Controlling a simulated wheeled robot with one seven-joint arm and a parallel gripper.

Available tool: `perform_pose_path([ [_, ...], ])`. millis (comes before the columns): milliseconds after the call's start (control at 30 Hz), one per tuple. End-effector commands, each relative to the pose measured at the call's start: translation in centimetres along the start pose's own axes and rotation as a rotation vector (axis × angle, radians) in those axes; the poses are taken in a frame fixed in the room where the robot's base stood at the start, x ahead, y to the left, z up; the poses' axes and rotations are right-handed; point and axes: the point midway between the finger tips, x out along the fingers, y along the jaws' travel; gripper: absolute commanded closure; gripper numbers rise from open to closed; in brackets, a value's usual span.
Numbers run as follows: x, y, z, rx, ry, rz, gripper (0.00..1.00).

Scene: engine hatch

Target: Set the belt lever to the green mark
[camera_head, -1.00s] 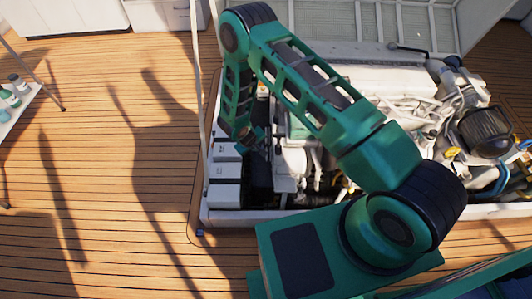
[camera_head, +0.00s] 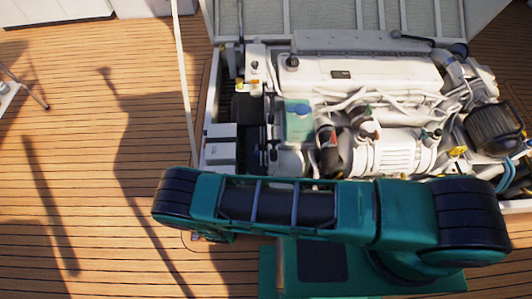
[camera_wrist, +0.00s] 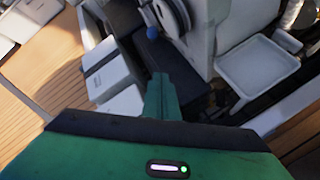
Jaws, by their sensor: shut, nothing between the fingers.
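In the wrist view my gripper (camera_wrist: 161,97) points into the engine bay, its green fingers together and holding nothing. A small blue ball knob (camera_wrist: 152,32) shows just beyond the fingertips, apart from them, beside a grey wheel (camera_wrist: 172,14) on the engine's end. It may be the lever's handle, but I cannot tell. I cannot make out a green mark in either view. In the head view the engine (camera_head: 385,85) lies in the open hatch; my arm crosses the front and my gripper is hidden.
White boxes (camera_wrist: 107,75) stand left of the fingers; they also show in the head view (camera_head: 220,153). A flat white tray (camera_wrist: 258,68) lies to the right in the wrist view. The hatch rim (camera_head: 196,140) borders the bay, with open wooden deck (camera_head: 90,150) left.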

Motion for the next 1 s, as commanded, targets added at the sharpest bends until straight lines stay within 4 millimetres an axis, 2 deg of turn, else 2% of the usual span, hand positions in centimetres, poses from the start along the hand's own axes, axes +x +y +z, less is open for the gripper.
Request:
perform_pose_path([
  [33,-0.8,0.0,-1.0,-0.07,-0.004,0.035,1.0],
  [133,-1.7,-0.1,-1.9,-0.171,-0.018,0.081,1.0],
  [367,-1.8,-0.4,-1.9,-0.25,-0.039,0.11,1.0],
  [533,0.2,-0.5,-1.4,-0.244,-0.042,0.103,1.0],
  [700,3.4,-0.2,-1.2,-0.241,-0.043,0.1,1.0],
  [1000,7.9,0.2,-1.1,-0.239,-0.042,0.1,1.0],
])
